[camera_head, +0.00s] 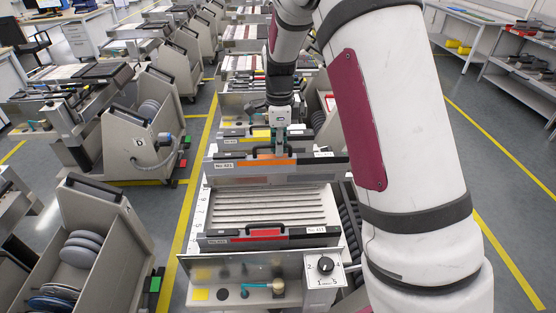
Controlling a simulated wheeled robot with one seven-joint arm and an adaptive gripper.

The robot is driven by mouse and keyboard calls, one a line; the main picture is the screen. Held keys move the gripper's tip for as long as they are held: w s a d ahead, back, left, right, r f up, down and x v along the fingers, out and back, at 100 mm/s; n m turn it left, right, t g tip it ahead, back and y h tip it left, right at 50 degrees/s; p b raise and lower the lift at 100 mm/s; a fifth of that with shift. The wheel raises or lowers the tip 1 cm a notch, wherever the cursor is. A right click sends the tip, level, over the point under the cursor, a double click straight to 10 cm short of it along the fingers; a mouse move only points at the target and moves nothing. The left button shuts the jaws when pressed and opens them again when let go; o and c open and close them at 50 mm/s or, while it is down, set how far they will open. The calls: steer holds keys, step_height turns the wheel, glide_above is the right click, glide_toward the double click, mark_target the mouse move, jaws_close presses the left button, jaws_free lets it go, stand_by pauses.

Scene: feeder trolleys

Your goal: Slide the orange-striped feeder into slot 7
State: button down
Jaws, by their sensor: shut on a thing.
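The orange-striped feeder (262,161) is a long dark bar with an orange stripe, a dark handle and a white label at its left end. It lies across the trolley in the middle of the head view. My gripper (280,149) comes down from above and is shut on this feeder near its handle. The grooved trolley bed (265,207) shows just in front of it. Small slot marks run along the bed's left edge, too small to read. I cannot tell whether the feeder is seated in a slot or held just above the bed.
A red-striped feeder (262,233) lies nearer, at the front of the bed. A yellow-striped feeder (262,134) lies behind. The grooves between the orange and red feeders are free. A front panel (235,277) with a rotary knob (326,265) borders the bed. Other trolleys stand left.

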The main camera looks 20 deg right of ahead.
mark_target(279, 183)
steer(key=shift+w, duration=0.2)
steer(key=shift+f+b, duration=0.35)
steer(key=shift+f, duration=0.6)
steer(key=shift+f+b, duration=2.55)
steer(key=shift+f, duration=4.05)
steer(key=shift+f+b, duration=0.3)
steer(key=shift+f, duration=0.45)
steer(key=shift+w+a, duration=0.2)
steer(key=shift+a, duration=0.45)
steer(key=shift+w+a, duration=0.2)
steer(key=shift+a, duration=0.45)
steer(key=c, duration=1.6)
jaws_free()
steer(key=shift+s, duration=0.1)
